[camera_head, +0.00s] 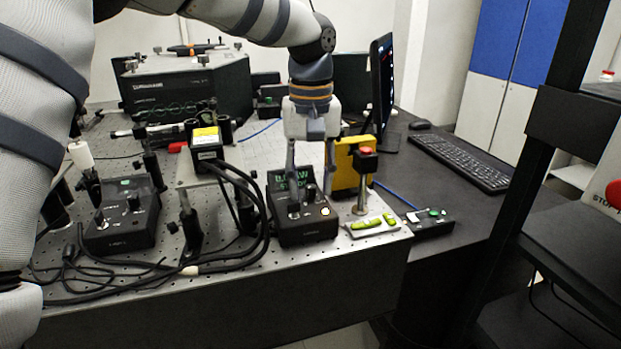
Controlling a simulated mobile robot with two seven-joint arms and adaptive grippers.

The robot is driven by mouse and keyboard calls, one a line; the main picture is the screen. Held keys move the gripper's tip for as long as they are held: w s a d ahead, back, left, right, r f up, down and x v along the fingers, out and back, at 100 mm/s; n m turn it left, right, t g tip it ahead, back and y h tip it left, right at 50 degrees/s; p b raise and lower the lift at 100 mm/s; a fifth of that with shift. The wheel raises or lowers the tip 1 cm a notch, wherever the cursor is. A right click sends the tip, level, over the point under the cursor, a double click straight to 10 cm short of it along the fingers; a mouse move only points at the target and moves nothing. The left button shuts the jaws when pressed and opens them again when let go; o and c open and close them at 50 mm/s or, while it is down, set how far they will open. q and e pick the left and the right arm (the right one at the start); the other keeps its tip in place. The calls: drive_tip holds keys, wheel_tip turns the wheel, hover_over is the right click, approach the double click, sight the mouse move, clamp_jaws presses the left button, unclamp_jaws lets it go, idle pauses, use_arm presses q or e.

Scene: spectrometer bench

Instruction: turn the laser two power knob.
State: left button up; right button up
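A black control box (307,234) with a lit green display (280,181) stands near the front edge of the optical bench. It has small dark knobs and a lit button on its sloped face; its label is too small to read. My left gripper (310,206) points down over this box. Its two fingers are apart, with a dark knob (311,192) showing between them; I cannot tell whether they touch it. A similar black control box (121,228) with knobs stands at the left. My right gripper is not in view.
Thick black cables (235,252) loop left of the green-display box. A yellow block (346,166), a red-topped button box (365,158) and a tray with green pieces (372,225) stand close on its right. A monitor (381,85) and keyboard (459,162) are behind.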

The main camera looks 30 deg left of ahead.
use_arm(q)
clamp_jaws()
drive_tip(key=shift+m, duration=0.4)
drive_tip(key=shift+r+m, duration=0.1)
drive_tip(key=shift+m, duration=2.7)
unclamp_jaws()
